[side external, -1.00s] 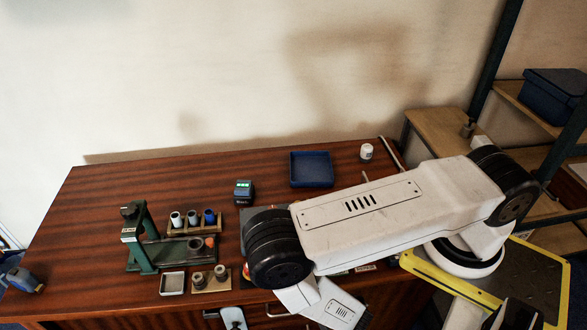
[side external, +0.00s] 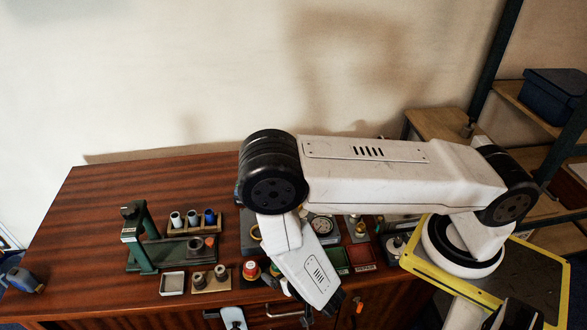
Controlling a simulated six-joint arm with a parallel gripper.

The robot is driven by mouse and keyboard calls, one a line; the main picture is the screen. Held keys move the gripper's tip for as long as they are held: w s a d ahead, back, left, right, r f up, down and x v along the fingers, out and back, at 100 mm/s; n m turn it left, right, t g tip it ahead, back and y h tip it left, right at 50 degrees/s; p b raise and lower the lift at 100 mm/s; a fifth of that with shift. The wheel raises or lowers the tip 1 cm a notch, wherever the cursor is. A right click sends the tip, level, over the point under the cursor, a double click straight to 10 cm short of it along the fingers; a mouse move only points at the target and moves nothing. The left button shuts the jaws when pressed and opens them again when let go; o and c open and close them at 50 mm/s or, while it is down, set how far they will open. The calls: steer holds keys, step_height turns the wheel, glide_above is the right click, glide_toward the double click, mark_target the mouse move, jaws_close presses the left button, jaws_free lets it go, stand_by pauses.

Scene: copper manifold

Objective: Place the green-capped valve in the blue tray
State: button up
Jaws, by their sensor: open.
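My gripper (side external: 308,314) is at the lower end of my arm, low over the front edge of the bench. It is open, its dark fingers are small and partly hidden by the wrist, and I see nothing held in it. I cannot pick out the green-capped valve; my arm covers much of the bench. The blue tray at the back of the bench is hidden behind my raised arm.
A green stand (side external: 142,240), a rack of vials (side external: 192,222), a white dish (side external: 172,283) and a red-topped part (side external: 251,270) are left of my gripper. A gauge (side external: 321,225), a green tray (side external: 338,260) and a red tray (side external: 361,257) are behind it. The bench's back left is clear.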

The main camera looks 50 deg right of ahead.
steer(key=w+d+r+g+y, duration=0.1)
steer(key=w+r+g+y, duration=0.15)
steer(key=r, duration=0.45)
steer(key=w+d+r+g+y, duration=0.1)
steer(key=w+r+g, duration=0.15)
steer(key=r, duration=0.35)
steer(key=s+d+r+n+g, duration=0.3)
steer(key=s+d+r, duration=0.4)
steer(key=d+r, duration=0.2)
step_height(320, 180, up, 2)
steer(key=shift+s+d+r+n+g+h, duration=0.2)
steer(key=shift+s+d+n+g+h, duration=0.1)
steer(key=shift+s+g+h, duration=0.15)
steer(key=shift+o, duration=0.4)
steer(key=shift+w+f, duration=0.1)
steer(key=shift+w, duration=0.05)
